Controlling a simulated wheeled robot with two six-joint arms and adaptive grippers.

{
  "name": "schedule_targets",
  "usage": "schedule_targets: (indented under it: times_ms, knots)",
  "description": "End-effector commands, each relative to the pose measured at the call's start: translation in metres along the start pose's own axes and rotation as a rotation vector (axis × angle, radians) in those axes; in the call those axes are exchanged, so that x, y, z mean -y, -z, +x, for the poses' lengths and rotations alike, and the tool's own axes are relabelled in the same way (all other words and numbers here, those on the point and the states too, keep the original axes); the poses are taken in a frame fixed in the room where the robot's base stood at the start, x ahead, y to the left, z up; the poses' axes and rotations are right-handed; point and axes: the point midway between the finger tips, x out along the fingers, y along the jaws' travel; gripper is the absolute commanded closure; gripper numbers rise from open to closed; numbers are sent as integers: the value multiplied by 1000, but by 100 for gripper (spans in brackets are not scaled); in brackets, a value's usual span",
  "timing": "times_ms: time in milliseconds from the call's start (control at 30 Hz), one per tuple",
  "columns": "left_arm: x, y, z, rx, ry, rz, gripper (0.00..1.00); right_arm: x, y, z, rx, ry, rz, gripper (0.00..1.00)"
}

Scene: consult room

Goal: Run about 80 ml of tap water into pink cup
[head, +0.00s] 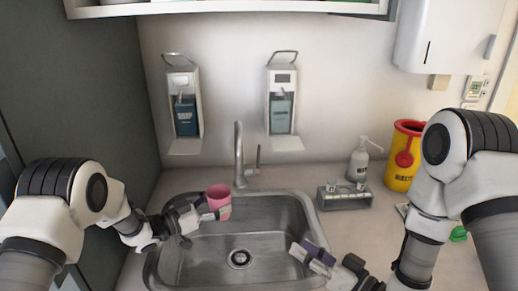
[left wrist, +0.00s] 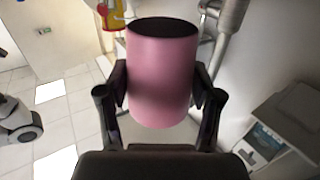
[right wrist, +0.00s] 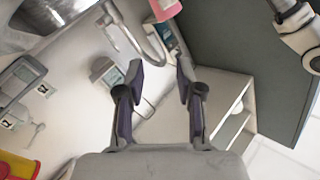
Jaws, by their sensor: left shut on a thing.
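The pink cup (head: 219,201) is held over the back left part of the sink basin (head: 280,240), close to the tap (head: 239,155). My left gripper (head: 212,210) is shut on the cup's sides. In the left wrist view the cup (left wrist: 162,75) sits between both fingers, its dark mouth at the top; its inside is too dark to tell any water. No water stream shows at the tap. The tap's lever (head: 257,158) is on its right side. My right gripper (head: 313,256) is over the basin's right front edge, open and empty, its fingers apart in the right wrist view (right wrist: 160,85).
Two wall dispensers (head: 184,115) (head: 281,108) hang behind the sink. A grey rack (head: 344,197) with small containers and a pump bottle (head: 360,160) stand right of the sink. A yellow bin with a red lid (head: 403,157) is further right. The drain (head: 239,258) is uncovered.

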Motion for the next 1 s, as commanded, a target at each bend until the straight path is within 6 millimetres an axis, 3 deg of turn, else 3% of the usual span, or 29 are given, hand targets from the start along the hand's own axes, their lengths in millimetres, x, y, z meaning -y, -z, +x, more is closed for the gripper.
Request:
schedule_targets:
  times_ms: [167, 300, 400, 500, 600, 800, 1000]
  knots:
    - [0, 0, 0, 0, 0, 0, 67, -35, 26, 31, -50, -242, 76, 64]
    - [0, 0, 0, 0, 0, 0, 67, -79, 50, 90, -100, -369, -67, 64]
    - [0, 0, 0, 0, 0, 0, 67, -99, 65, 139, -111, -413, -203, 64]
    - [0, 0, 0, 0, 0, 0, 67, -107, 82, 186, -125, -450, -305, 64]
    - [0, 0, 0, 0, 0, 0, 67, -106, 94, 220, -135, -473, -363, 64]
    - [0, 0, 0, 0, 0, 0, 67, -106, 103, 246, -141, -487, -395, 64]
    - [0, 0, 0, 0, 0, 0, 67, -120, 111, 274, -143, -487, -394, 64]
